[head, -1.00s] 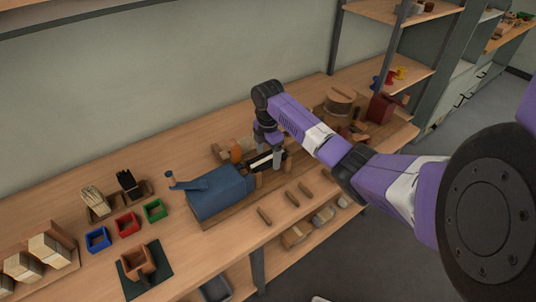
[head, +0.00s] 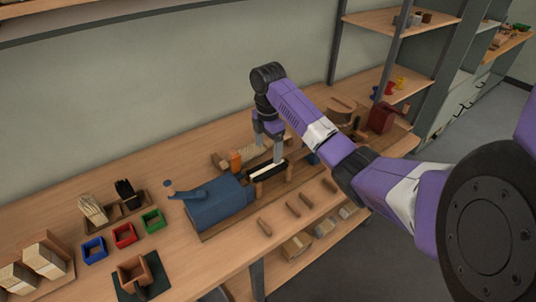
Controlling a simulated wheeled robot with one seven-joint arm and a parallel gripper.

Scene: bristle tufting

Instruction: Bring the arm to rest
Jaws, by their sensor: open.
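My purple arm reaches from the right edge over the wooden bench (head: 185,160). My gripper (head: 267,155) points down above the bench, with its two grey fingers apart and nothing seen between them. It is over the area of a dark holder with a white strip (head: 267,170), beside the blue machine (head: 218,202). Whether the fingertips touch anything there cannot be told. The arm hides part of the bench behind it.
An orange block (head: 236,161) stands left of my gripper. Blue (head: 94,250), red (head: 124,235) and green (head: 153,221) bins sit at left. Several wooden pieces lie along the front edge. A dark red box (head: 381,117) and shelf posts stand at right.

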